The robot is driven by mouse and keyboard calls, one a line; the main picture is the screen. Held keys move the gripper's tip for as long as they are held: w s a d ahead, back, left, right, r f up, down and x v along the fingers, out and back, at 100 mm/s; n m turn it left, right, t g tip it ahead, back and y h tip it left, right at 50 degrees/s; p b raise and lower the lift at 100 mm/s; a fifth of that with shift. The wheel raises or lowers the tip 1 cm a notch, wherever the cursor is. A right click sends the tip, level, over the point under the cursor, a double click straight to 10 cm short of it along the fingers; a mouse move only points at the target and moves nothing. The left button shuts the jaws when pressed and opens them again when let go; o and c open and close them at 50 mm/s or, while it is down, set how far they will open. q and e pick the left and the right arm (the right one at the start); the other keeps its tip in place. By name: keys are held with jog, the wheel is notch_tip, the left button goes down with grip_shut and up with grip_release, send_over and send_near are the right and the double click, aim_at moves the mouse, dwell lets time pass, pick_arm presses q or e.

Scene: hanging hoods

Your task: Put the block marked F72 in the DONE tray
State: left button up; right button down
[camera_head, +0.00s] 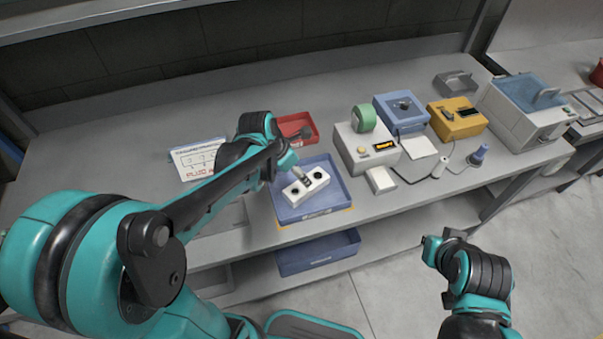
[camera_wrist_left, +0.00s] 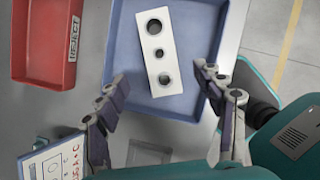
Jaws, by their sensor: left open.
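A white block (camera_head: 306,186) with several round dark holes lies in a blue tray (camera_head: 342,199) on the bench. In the left wrist view the white block (camera_wrist_left: 158,50) lies near the middle of the blue tray (camera_wrist_left: 115,40). No F72 mark is readable on it, and I cannot read the tray's label. My left gripper (camera_wrist_left: 162,80) is open above the tray, its fingers apart on either side of the block's near end, apparently holding nothing. In the head view the left gripper (camera_head: 297,174) partly covers the block. My right arm shows at lower right, but I cannot make out its gripper.
A red REJECT tray (camera_wrist_left: 45,45) stands left of the blue tray. A white card (camera_head: 197,158) lies further left. A white device (camera_head: 365,148), blue box (camera_head: 401,112) and yellow box (camera_head: 457,118) stand to the right. Another blue bin (camera_head: 317,255) is on the lower shelf.

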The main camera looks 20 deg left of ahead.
pick_arm(q)
jog(key=s+r+m+t+y, duration=0.1)
jog(key=s+r+m, duration=0.2)
jog(key=s+m, duration=0.4)
jog(key=s+r+m+t+y, duration=0.1)
jog(key=s+m, duration=0.5)
jog(key=m, duration=1.6)
notch_tip(320, 180, up, 2)
jog(key=shift+s+a+r+t+y, duration=0.2)
jog(key=shift+s+a+t+y, duration=0.15)
jog(key=shift+t, duration=0.35)
jog(key=shift+d+f, duration=0.1)
jog(key=shift+f+b, duration=0.3)
jog(key=shift+f, duration=0.1)
